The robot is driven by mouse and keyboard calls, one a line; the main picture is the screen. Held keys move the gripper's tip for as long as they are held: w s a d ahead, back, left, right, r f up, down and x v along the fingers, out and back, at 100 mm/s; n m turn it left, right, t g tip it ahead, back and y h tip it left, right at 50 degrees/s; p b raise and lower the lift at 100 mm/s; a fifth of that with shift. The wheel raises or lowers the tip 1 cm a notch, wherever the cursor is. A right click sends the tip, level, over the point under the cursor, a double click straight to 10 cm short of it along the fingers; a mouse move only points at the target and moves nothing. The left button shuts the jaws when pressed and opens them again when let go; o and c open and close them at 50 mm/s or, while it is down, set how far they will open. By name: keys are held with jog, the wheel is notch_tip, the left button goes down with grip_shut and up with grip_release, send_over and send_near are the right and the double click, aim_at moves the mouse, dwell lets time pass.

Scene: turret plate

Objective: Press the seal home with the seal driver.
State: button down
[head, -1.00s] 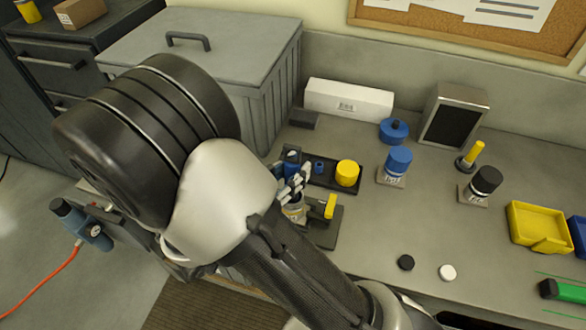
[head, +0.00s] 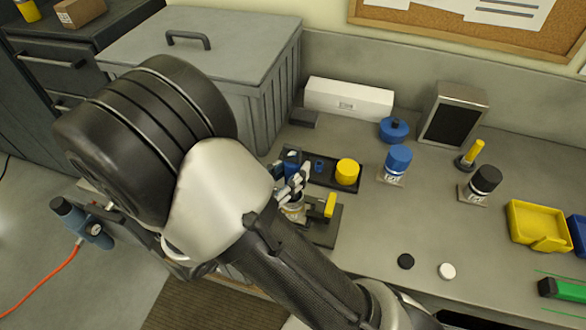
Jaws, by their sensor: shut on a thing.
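My gripper (head: 294,186) is at the dark fixture plate (head: 323,232) on the bench, in the middle of the head view. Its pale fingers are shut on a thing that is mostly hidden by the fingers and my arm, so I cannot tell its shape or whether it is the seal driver. A small metallic part (head: 294,213) shows just below the fingers, over the plate. Whether it touches what I hold is not clear. The seal itself cannot be made out. A yellow block or handle (head: 330,205) stands on the plate to the right of the fingers.
Behind the fixture, a black tray (head: 325,183) holds a blue item (head: 291,160), a small blue piece (head: 318,166) and a yellow cylinder (head: 347,171). Blue-capped (head: 398,160) and black-capped (head: 486,180) containers stand to the right. The bench's front middle is mostly clear.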

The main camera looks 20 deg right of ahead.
aim_at(289, 148)
dwell(0.4)
jog(key=shift+r+p, duration=3.7)
jog(key=shift+r, duration=0.3)
